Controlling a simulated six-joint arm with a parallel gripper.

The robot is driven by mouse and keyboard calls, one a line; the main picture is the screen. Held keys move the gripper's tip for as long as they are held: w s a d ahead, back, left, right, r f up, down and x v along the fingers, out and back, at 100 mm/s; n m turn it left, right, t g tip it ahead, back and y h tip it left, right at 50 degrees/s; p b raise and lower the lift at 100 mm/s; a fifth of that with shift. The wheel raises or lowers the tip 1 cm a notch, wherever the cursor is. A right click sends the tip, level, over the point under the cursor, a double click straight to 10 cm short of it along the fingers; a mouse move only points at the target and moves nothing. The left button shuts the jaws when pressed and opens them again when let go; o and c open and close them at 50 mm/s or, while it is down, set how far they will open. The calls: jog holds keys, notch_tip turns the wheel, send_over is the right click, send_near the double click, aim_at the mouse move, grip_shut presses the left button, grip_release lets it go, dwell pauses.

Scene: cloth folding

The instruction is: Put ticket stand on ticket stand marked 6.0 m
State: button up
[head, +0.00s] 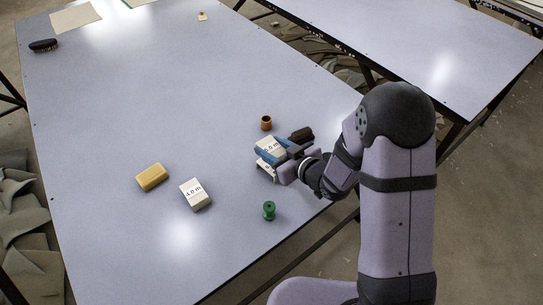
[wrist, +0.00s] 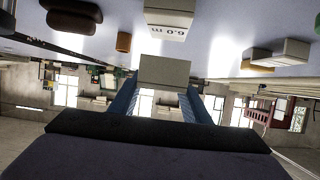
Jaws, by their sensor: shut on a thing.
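My gripper (head: 272,148) is shut on a pale ticket stand (head: 270,146), with a blue finger on each side. Its top label ends in ".0 m"; the first digit is hard to read. The held stand (wrist: 164,70) shows between the fingers in the wrist view, which is upside down. The ticket stand marked 6.0 m (wrist: 170,18) is on the table beyond and below it there. In the head view a white part (head: 266,171) shows under the held stand, mostly hidden by it and the gripper. I cannot tell whether the two touch.
A stand marked 4.0 m (head: 196,194) and a yellow block (head: 151,177) lie to the left. A green spool (head: 269,211) stands in front, a brown cup (head: 266,122) behind. A dark object (head: 301,135) is close beside the gripper. The table's far half is largely clear.

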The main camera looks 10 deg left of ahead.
jog(key=shift+f, duration=2.05)
jog(key=shift+f, duration=0.1)
jog(key=shift+f+b, duration=0.15)
jog(key=shift+b, duration=0.15)
jog(key=o, duration=1)
jog(key=shift+r, duration=0.25)
jog(key=shift+p+v, duration=2.65)
jog(key=shift+v, duration=3.35)
